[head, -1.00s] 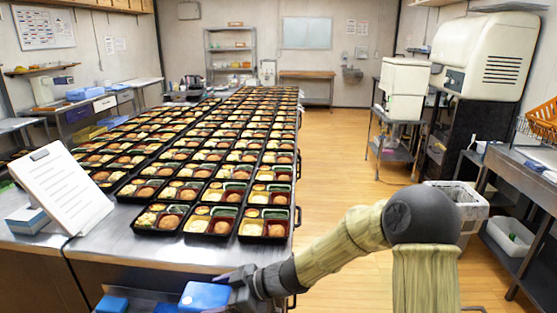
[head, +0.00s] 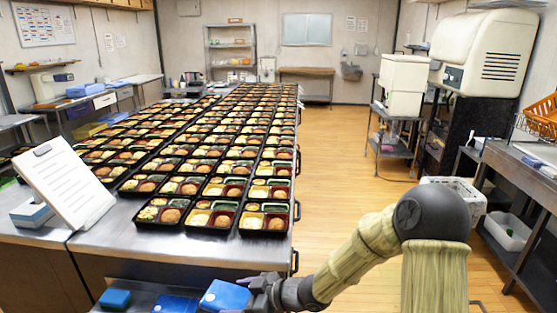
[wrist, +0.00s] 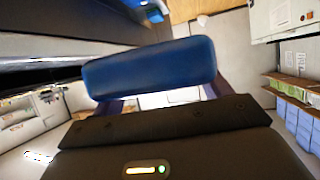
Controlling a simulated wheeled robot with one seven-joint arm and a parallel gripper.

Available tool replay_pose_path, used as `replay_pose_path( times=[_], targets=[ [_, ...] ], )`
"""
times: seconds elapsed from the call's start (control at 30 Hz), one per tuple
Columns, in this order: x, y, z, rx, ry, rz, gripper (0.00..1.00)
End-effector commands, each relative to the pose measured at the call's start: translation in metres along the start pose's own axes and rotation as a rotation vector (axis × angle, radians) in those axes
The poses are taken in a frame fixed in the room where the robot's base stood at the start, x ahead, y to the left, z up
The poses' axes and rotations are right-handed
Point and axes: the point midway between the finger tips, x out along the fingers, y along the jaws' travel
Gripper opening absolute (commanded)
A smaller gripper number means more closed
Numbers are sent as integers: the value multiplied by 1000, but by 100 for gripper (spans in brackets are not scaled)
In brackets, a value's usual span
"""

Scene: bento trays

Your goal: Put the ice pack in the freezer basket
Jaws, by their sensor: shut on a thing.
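My gripper (head: 250,288) is shut on a blue ice pack (head: 225,296) at the bottom of the head view. The pack is tilted and held beside other blue packs. In the wrist view the held ice pack (wrist: 150,68) lies across the fingers as a dark blue block with rounded corners. I cannot tell for certain which container is the freezer basket.
The steel table (head: 190,249) carries rows of filled bento trays. A clipboard (head: 68,187) leans at left. Wooden floor (head: 340,150) is open between table and right-hand counter.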

Motion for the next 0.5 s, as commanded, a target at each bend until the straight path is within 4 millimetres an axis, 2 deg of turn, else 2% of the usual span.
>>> replay_pose_path(
  times=[0.27,0.5],
  targets=[
    [-22,21,49,104,-3,204,45],
    [-50,49,112,233,-5,469,45]
  ],
)
